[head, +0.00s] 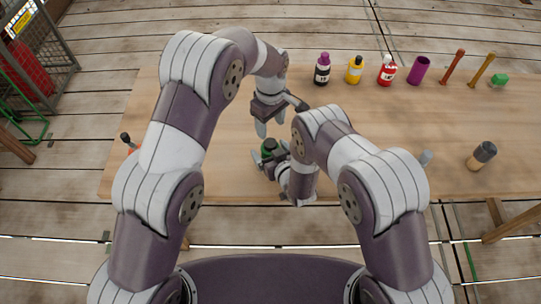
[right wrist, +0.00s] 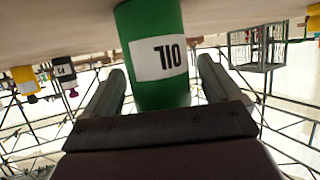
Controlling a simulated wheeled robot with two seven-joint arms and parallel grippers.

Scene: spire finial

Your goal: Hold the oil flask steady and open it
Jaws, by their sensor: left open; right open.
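The green oil flask (head: 268,146) is on the table in front of me, mostly hidden by my right arm and gripper in the head view. The right wrist view, which looks upside down, shows its green body with a white OIL label (right wrist: 160,60). My right gripper (head: 271,157) is low beside the flask, its open fingers on either side with gaps visible. My left gripper (head: 270,128) is open, pointing down, just above and behind the flask. The flask's cap cannot be made out.
A dark-topped jar (head: 482,156) is at right. The table's right middle (head: 400,120) is clear.

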